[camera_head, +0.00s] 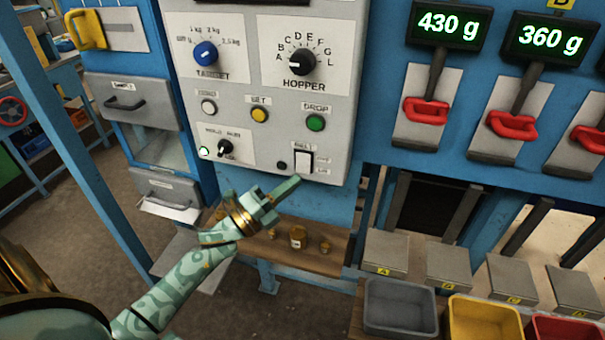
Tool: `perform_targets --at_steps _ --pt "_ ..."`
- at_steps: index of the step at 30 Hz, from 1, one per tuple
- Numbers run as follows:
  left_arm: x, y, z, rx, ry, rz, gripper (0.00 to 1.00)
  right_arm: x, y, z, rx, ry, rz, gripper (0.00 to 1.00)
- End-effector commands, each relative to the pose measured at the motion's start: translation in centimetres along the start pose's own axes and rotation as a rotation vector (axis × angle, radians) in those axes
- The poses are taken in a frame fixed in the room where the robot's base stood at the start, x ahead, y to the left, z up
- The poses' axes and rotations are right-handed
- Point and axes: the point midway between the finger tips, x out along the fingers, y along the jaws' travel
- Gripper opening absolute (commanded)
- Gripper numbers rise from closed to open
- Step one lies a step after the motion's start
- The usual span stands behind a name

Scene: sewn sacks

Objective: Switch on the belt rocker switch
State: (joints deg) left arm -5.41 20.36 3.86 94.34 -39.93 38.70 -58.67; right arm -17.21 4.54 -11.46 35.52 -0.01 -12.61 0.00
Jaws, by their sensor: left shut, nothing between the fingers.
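The belt rocker switch (303,161) is a small white rocker under the BELT label, at the lower right of the grey control panel (180,120). A small dark round lamp sits to its left. My left gripper (294,182) is shut and empty. Its fingertips are just below the rocker, near the panel's lower edge; I cannot tell whether they touch the panel. My right gripper is not in view.
Above the rocker are the green DROP button (315,123), the yellow SET button (260,115), the black HOPPER knob (302,62) and the blue TARGET knob (206,54). Red-handled levers (427,111) stand to the right. A wooden shelf (285,257) with small weights lies below.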

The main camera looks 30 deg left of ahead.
Motion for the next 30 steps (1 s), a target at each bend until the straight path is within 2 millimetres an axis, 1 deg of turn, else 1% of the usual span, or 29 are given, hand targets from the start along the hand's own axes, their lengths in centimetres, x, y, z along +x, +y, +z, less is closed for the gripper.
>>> perform_targets --at_steps 1,3,9,30 --pt "0.3 0.5 0.2 0.001 0.000 0.000 0.00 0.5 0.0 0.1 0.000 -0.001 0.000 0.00" --pt "0.7 0.8 0.5 0.001 0.000 0.000 0.00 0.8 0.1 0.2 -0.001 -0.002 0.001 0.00" --pt "1.3 1.1 1.0 0.000 -0.001 0.002 0.00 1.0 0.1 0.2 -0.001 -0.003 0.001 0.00" --pt "1.3 1.0 1.0 0.000 -0.001 0.001 0.00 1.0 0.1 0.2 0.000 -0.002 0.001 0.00"
